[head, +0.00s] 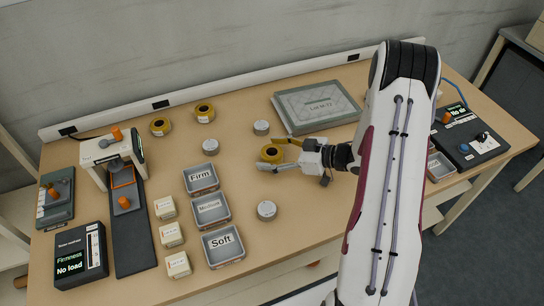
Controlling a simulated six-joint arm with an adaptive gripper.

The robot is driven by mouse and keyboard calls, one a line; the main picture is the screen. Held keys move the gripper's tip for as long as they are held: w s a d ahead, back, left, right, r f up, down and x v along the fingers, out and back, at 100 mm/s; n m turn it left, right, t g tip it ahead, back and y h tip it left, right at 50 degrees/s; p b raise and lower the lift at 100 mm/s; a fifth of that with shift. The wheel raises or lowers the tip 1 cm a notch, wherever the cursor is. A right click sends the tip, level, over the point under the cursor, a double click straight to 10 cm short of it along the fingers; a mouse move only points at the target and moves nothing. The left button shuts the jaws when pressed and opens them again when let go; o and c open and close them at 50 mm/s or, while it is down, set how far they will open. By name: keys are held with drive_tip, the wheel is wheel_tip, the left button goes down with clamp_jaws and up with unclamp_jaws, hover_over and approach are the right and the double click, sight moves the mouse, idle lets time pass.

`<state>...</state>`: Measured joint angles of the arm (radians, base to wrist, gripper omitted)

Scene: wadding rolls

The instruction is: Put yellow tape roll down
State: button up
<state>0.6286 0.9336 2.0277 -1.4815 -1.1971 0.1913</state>
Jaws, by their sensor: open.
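A yellow tape roll (270,153) with a dark centre is on or just above the wooden table, right of the table's middle. My gripper (271,154) reaches in from the right, with its fingers apart on either side of this roll. Whether the fingers touch it is too small to tell. Two other yellow tape rolls lie at the back left, one at the left (160,126) and one nearer the middle (205,112).
Grey round rolls stand near my gripper: behind (261,127), left (210,146) and in front (267,210). Labelled trays Firm (201,191), Medium (211,222) and Soft (223,259) stand left. A large grey case (277,117) lies behind. Bare table separates the trays and gripper.

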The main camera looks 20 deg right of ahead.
sight(272, 152)
drive_tip(key=c, duration=1.4)
drive_tip(key=shift+o, duration=0.2)
drive_tip(key=shift+r, duration=5)
